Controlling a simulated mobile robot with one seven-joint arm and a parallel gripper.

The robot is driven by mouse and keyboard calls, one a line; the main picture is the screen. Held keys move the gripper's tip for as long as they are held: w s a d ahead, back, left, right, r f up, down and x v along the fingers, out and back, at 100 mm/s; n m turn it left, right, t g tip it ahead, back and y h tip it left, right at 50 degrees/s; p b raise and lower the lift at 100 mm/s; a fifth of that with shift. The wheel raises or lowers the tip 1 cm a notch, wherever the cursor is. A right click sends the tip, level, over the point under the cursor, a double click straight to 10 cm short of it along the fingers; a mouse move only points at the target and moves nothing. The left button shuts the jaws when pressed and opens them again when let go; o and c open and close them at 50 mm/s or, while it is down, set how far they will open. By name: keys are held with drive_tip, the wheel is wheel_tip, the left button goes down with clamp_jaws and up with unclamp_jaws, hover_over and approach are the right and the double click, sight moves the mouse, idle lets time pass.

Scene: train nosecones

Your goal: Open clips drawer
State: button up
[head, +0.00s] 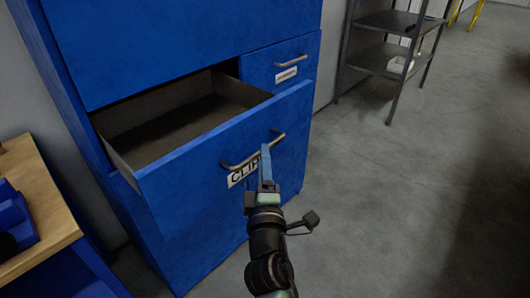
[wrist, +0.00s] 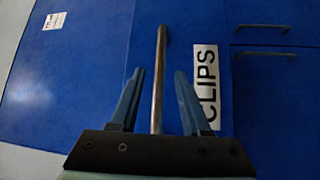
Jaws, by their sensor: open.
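The clips drawer (head: 183,168) is a blue drawer in the blue cabinet, pulled well out, and its inside looks empty in the head view. Its metal bar handle (head: 239,158) runs across the front above a white label (head: 238,176), partly hidden by my gripper. My gripper (head: 266,165) is at the right part of the handle. In the wrist view, the handle (wrist: 159,75) passes between the two open fingers of my gripper (wrist: 158,95), with a gap on both sides. The CLIPS label (wrist: 206,85) shows to the right there.
A smaller closed drawer (head: 284,70) with its own handle is to the right of the open drawer. A grey metal shelf (head: 385,55) stands at the back right. A wooden-topped bench (head: 35,200) with a blue bin (head: 18,215) is at the left. The floor at right is clear.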

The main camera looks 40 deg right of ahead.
drive_tip(key=b+v, duration=0.2)
drive_tip(key=v, duration=0.7)
drive_tip(key=shift+s+a, duration=0.1)
drive_tip(key=shift+a, duration=0.05)
drive_tip(key=w+a+r+m+t+y+p, duration=0.15)
drive_tip(key=a+r, duration=0.25)
drive_tip(key=r, duration=0.5)
drive_tip(key=w+a+r+m+t+p, duration=0.2)
drive_tip(key=a+r+m+p, duration=0.1)
drive_tip(key=r, duration=0.7)
drive_tip(key=w+a+r+m+t+y+p, duration=0.15)
drive_tip(key=a+r, duration=0.25)
drive_tip(key=r, duration=0.5)
drive_tip(key=s+a+r+t+y+p, duration=0.1)
drive_tip(key=s+a+r+t+y, duration=0.1)
drive_tip(key=a+r, duration=0.3)
drive_tip(key=s+a+r+m+t+y+p, duration=0.1)
drive_tip(key=s+a+r+t+y+p, duration=0.1)
drive_tip(key=a+r, duration=0.4)
drive_tip(key=s+a+r+m+t+y+p, duration=0.1)
drive_tip(key=a+r+y, duration=0.4)
drive_tip(key=r, duration=0.8)
drive_tip(key=s+t+p, duration=0.1)
drive_tip(key=s+t, duration=0.1)
drive_tip(key=shift+a+r+t+y, duration=0.3)
drive_tip(key=shift+a+r+y, duration=0.05)
drive_tip(key=shift+y, duration=0.05)
